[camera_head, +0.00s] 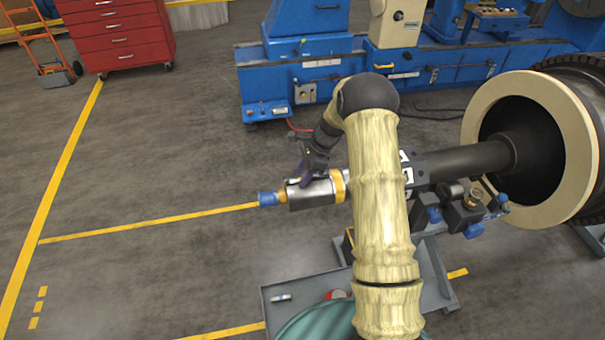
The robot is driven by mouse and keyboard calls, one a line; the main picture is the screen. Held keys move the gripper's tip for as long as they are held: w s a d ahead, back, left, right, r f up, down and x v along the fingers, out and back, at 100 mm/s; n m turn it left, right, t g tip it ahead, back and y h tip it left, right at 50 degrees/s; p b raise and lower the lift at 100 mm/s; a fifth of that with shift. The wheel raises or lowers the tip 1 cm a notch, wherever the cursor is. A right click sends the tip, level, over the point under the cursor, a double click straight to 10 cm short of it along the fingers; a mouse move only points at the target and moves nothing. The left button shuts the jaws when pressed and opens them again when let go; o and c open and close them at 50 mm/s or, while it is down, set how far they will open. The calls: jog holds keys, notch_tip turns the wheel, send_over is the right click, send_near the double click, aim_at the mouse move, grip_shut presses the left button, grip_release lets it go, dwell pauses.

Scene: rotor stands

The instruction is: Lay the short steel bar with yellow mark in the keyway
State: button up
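My gripper (301,180), small and dark, is at the bright steel end section (318,194) of the shaft, just above or touching it. I cannot tell whether its fingers are open or shut, or whether they hold anything. I cannot make out the short steel bar with the yellow mark. The keyway is not visible either; my gripper and arm cover part of the shaft. The dark shaft (463,162) runs left from the rotor to brass-coloured rings and a blue tip (267,199).
A grey tray (310,291) below the shaft holds a small pale piece with a bluish mark (281,298) and a red-and-white round item (336,294). A bearing stand (462,214) and the large rotor (548,185) are right.

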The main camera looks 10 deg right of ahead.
jog(key=shift+o, duration=0.2)
dwell(0.3)
jog(key=o, duration=0.5)
jog(key=shift+r, duration=0.1)
jog(key=shift+r+p, duration=2.5)
jog(key=shift+r, duration=0.95)
